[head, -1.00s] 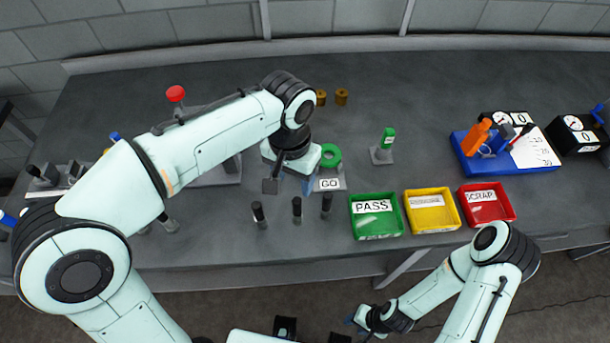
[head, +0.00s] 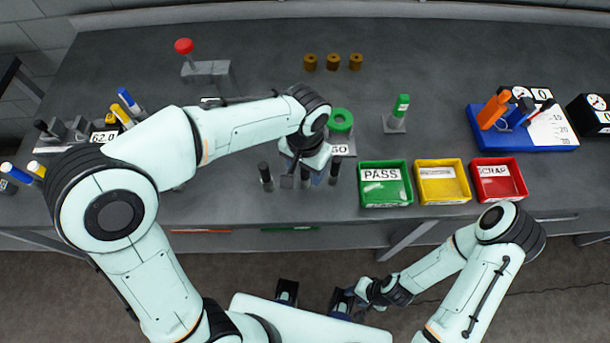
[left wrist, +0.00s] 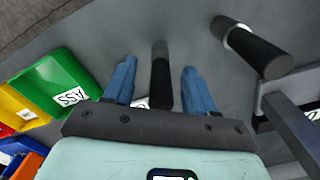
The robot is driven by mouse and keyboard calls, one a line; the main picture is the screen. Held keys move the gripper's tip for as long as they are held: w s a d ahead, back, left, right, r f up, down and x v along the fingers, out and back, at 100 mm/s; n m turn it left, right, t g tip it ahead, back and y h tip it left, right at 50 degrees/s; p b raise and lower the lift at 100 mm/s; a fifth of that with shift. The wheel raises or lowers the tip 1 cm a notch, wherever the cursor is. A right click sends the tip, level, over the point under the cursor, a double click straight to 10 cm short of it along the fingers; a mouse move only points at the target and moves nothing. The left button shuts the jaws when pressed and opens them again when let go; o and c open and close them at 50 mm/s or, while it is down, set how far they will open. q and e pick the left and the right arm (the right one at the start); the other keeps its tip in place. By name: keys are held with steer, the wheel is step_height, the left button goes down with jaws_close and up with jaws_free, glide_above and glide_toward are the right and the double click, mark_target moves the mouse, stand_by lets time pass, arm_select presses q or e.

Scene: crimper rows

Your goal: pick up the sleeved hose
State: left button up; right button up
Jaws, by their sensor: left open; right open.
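In the left wrist view, one dark hose (left wrist: 161,80) stands between the open blue fingers of my left gripper (left wrist: 158,78), with a gap on each side. Another hose (left wrist: 262,53) with a pale collar stands to the right. My right gripper (head: 352,300) is open and empty, below the table front.
A green PASS tray (head: 385,204), a yellow tray (head: 442,201) and a red SCRAP tray (head: 498,200) sit right of the hoses.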

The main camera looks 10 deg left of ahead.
arm_select(q)
steer(key=shift+f, duration=0.65)
jaws_close()
steer(key=shift+r, duration=0.1)
